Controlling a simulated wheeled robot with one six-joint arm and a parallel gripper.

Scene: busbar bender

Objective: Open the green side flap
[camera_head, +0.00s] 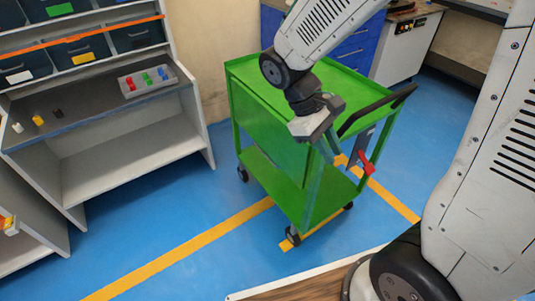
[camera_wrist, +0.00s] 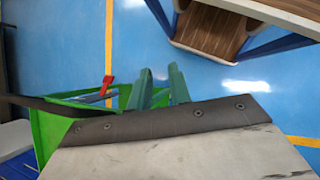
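The green cart (camera_head: 247,72) stands on the blue floor in the middle of the head view. A flat green side flap (camera_head: 268,132) hangs upright below its top on the near left side. A red lever (camera_head: 367,163) sits on a grey bracket at the cart's right end; it also shows in the wrist view (camera_wrist: 107,86). My gripper (camera_head: 331,150) is at the cart's near right corner, in front of it in the picture. Its two teal fingers (camera_wrist: 161,74) stand apart with nothing seen between them. Whether they touch the cart cannot be told.
A black push handle (camera_head: 378,108) juts out at the cart's right end, close to my gripper. A grey shelf unit (camera_head: 125,158) with bins stands at the left. Blue cabinets (camera_head: 362,47) are behind the cart. The floor left of the cart is clear.

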